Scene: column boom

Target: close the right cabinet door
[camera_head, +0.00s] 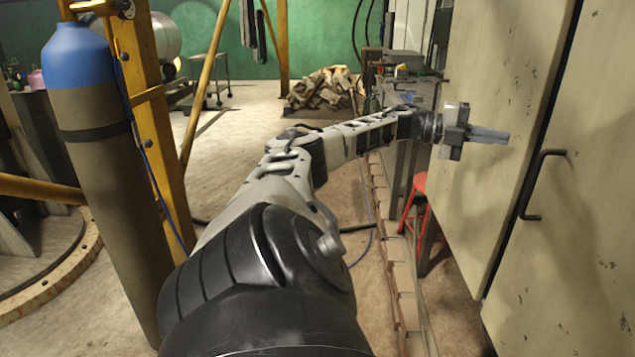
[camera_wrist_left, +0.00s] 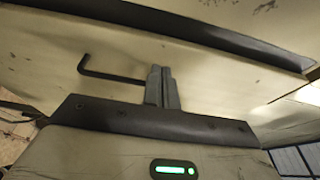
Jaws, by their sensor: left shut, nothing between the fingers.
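The cabinet's right door (camera_head: 585,225) is a scuffed cream panel at the right of the head view. It carries a black bar handle (camera_head: 541,185) near its left edge. A dark gap (camera_head: 548,120) runs between it and the left door panel (camera_head: 500,75). How far the right door stands open is hard to tell. My left gripper (camera_head: 507,135) is shut and empty in front of the left panel, its fingertips pointing right toward the gap and handle. In the wrist view its closed fingers (camera_wrist_left: 162,72) are just right of the handle (camera_wrist_left: 108,73); contact cannot be judged. My right gripper is not shown.
A red stool (camera_head: 414,190) and a workbench (camera_head: 410,92) stand beside the cabinet, below and behind my left arm. A blue-topped gas cylinder (camera_head: 100,160) and a yellow frame (camera_head: 150,100) stand at the left. Open floor (camera_head: 245,130) lies behind.

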